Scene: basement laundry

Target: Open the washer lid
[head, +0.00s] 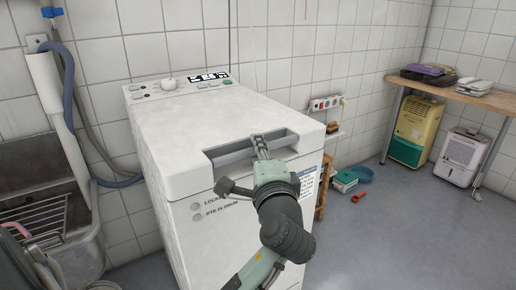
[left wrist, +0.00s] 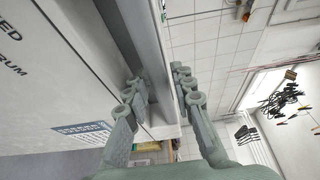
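The white top-loading washer (head: 200,215) stands against the tiled wall. Its lid (head: 205,125) is down flat, with a grey handle recess (head: 232,152) at the front edge. My left gripper (head: 260,146) reaches from the front, fingertips at this recess. In the left wrist view my left gripper (left wrist: 160,88) has its two fingers apart, one on each side of the handle's grey lip (left wrist: 152,55). I cannot tell whether the fingers touch the lip. My right gripper is out of view.
The control panel (head: 180,84) with a knob is behind the lid. A utility sink (head: 75,235) with hoses is close on the left. A wooden table (head: 455,93) and dehumidifiers stand at the right. The floor (head: 375,235) between is mostly clear.

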